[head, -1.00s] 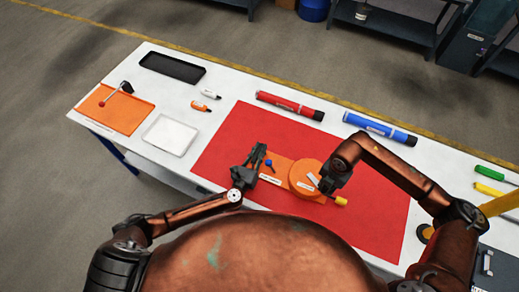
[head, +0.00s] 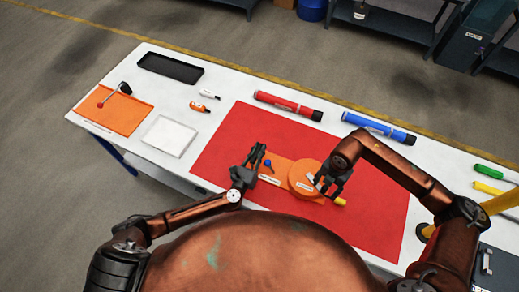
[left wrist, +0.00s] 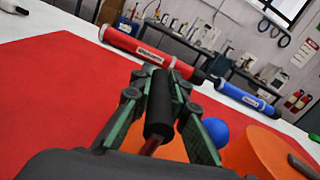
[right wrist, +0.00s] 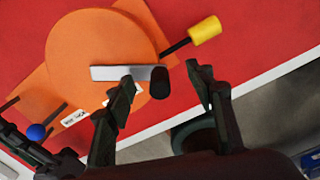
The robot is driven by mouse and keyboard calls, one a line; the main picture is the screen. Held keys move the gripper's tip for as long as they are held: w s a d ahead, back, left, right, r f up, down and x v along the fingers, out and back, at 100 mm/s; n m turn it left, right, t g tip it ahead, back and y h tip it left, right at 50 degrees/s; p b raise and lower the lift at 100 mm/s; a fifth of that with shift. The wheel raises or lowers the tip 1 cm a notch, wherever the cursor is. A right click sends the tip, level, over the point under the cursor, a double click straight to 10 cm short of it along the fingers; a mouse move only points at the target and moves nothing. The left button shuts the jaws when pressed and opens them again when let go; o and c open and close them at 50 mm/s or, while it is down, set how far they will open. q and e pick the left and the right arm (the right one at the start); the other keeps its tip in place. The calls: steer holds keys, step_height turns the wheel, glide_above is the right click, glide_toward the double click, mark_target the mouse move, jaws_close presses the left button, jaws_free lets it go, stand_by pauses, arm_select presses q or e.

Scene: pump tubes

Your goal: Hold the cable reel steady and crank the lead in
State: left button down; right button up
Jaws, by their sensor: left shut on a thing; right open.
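The orange cable reel has a round drum (head: 301,176) on an orange base that lies on the red mat. In the left wrist view my left gripper (left wrist: 162,112) is shut on the reel's black upright handle (left wrist: 159,100). In the head view the left gripper (head: 255,156) is at the base's left end. My right gripper (head: 329,186) is open over the drum's right side. In the right wrist view a silver crank arm (right wrist: 112,73) ends in a black knob (right wrist: 159,83). The knob appears between the right gripper's spread fingertips (right wrist: 160,78), with gaps on both sides.
A yellow grip (right wrist: 204,29) on a black rod sticks out from the drum near the right fingers. A blue knob (head: 267,162) is on the base. Red (head: 289,105) and blue (head: 379,128) tubes lie behind the mat. The red mat (head: 235,125) is clear behind the reel.

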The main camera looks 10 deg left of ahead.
steer(key=shift+r, duration=2.75)
steer(key=shift+c, duration=0.9)
steer(key=n, duration=0.2)
steer(key=r+n, duration=0.1)
steer(key=n, duration=0.3)
steer(key=shift+a+r, duration=0.1)
steer(key=shift+r, duration=0.15)
steer(key=n, duration=0.3)
steer(key=r+n, duration=0.1)
steer(key=n, duration=0.2)
steer(key=shift+r+n, duration=0.2)
steer(key=shift+n, duration=0.2)
steer(key=shift+s+f, duration=0.1)
steer(key=shift+f, duration=4.85)
steer(key=shift+c, duration=0.5)
jaws_close()
